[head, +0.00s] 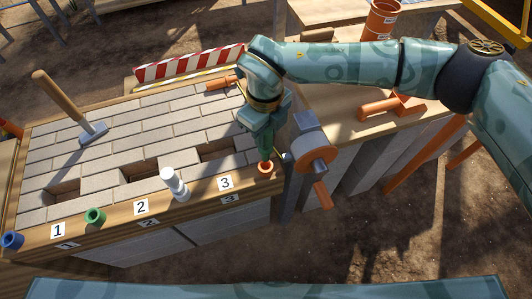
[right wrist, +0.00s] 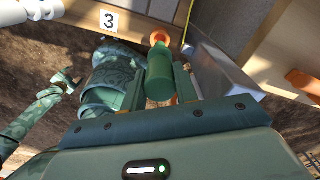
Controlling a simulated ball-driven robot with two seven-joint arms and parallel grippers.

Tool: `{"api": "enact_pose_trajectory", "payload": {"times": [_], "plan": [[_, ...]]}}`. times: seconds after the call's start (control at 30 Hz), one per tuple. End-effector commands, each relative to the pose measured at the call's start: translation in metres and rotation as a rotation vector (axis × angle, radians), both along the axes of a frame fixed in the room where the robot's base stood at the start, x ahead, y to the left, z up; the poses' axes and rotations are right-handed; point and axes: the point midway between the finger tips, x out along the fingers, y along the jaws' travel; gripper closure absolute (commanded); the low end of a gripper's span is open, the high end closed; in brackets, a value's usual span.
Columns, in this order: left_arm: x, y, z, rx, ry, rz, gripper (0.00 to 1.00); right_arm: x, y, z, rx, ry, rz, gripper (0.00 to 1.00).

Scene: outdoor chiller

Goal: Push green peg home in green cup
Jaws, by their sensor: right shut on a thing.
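My right gripper (head: 263,138) is shut on a green peg (head: 265,148) and points down at the front right corner of the bench. In the right wrist view the peg (right wrist: 160,78) sits between the fingers. Its lower end is at an orange cup (head: 265,168), which also shows in the right wrist view (right wrist: 159,37); I cannot tell whether the peg is inside it or just above. The green cup (head: 95,216) is on the wooden front rail far to the left, with no peg visible in it.
A blue cup (head: 12,240) and a white peg (head: 174,185) stand along the rail (head: 120,222). A mallet (head: 62,100) rests on the paving bricks, which have several open gaps. A grey and orange vise (head: 312,150) is close right of my gripper.

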Motion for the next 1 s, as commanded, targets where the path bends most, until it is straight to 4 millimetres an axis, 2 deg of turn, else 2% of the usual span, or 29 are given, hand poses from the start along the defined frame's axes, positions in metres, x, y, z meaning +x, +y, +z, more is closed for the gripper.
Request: {"api": "enact_pose_trajectory", "payload": {"times": [0.1,0.7,0.83,1.0], "plan": [[0.006,0.000,0.014,0.000,-0.014,0.000,0.23,0.000,0.000,0.023,0.000,-0.007,0.000,1.00],[0.024,0.000,0.067,0.000,-0.058,0.000,0.23,0.001,0.000,0.109,0.000,-0.006,0.001,1.00],[0.027,0.000,0.076,0.000,-0.065,0.000,0.23,0.000,0.000,0.124,0.000,-0.005,0.000,1.00],[0.028,0.000,0.079,0.000,-0.065,0.000,0.23,0.001,0.000,0.128,-0.001,-0.002,0.000,1.00]]}}
